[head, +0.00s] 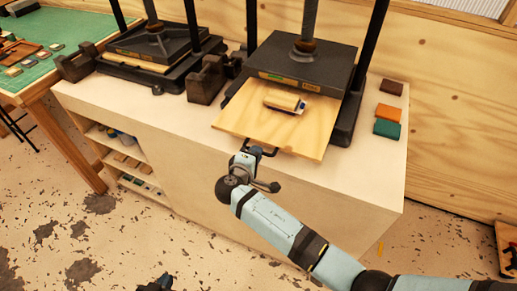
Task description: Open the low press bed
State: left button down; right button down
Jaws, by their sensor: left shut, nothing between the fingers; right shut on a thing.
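The pale wooden press bed (245,120) sticks out from under the dark plate of the right press (305,62), on top of the white cabinet. A dark handle (268,152) is on its front edge. My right gripper (250,155) is shut on this handle; its fingers partly hide it. A small pale block with a blue and white part (285,102) lies on the bed. My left gripper (157,284) is shut and empty at the bottom edge, low over the floor and away from the bed, mostly cut off.
A second press (155,45) stands at the left of the cabinet top (190,110), with dark blocks (207,82) between the presses. Brown, orange and green pieces (388,112) lie at the right. A table with a green mat (60,30) is at far left. Floor in front is open.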

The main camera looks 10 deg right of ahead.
jog(key=shift+f+v, duration=0.15)
jog(key=shift+v, duration=0.65)
jog(key=shift+f+v, duration=0.15)
jog(key=shift+v, duration=0.65)
jog(key=shift+f+v, duration=0.2)
jog(key=shift+v, duration=0.65)
jog(key=c, duration=1.2)
grip_release()
jog(key=shift+o, duration=0.2)
jog(key=shift+s, duration=0.1)
